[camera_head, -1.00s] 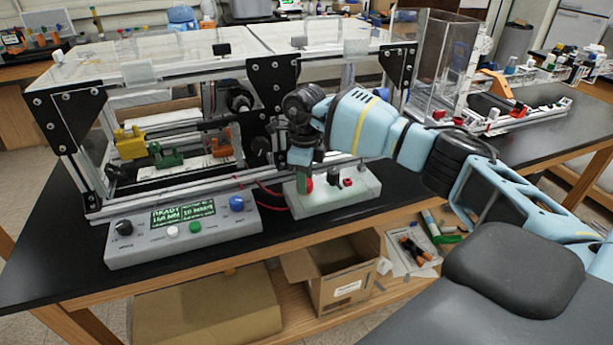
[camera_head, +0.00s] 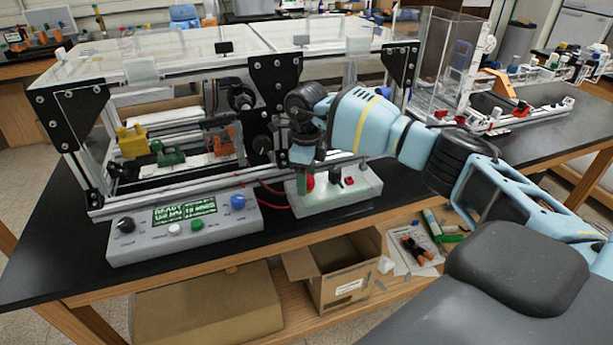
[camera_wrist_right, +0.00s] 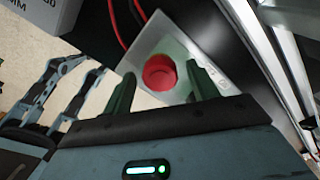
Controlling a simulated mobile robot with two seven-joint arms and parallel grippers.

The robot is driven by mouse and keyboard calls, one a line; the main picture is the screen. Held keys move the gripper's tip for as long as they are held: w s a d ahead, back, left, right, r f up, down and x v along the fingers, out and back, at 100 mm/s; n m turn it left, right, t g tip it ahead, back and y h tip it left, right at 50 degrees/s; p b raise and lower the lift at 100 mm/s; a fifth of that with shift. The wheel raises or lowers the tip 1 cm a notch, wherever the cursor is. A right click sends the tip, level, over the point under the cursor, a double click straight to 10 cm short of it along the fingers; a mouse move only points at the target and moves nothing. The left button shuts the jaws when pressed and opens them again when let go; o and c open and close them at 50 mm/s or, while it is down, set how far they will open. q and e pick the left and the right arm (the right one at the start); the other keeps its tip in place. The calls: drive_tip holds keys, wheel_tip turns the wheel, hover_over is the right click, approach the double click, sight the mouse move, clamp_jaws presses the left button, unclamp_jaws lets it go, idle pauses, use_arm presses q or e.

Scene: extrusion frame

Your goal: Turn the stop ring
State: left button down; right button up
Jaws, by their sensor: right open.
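The red stop knob (camera_head: 309,183) sits on a pale control box (camera_head: 345,196) at the front of the bench. In the right wrist view the round red knob (camera_wrist_right: 159,72) appears between the two dark green fingertips of my open right gripper (camera_wrist_right: 160,75), with a gap visible on each side. In the head view my right gripper (camera_head: 306,165) is over the left part of the box and points down, partly hiding the knob. I cannot tell how far the fingertips reach down around the knob. A separate ring on it is not distinguishable. My left gripper is not in view.
A grey control panel (camera_head: 185,229) with a green display stands left of the box. Red cables run between them. The extrusion frame (camera_head: 190,205) with clear panels rises close behind. An open cardboard box (camera_head: 345,275) is on the shelf below.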

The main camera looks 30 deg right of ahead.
wheel_tip(320, 180, up, 8)
drive_tip(key=shift+f, duration=0.15)
idle(0.3)
idle(0.4)
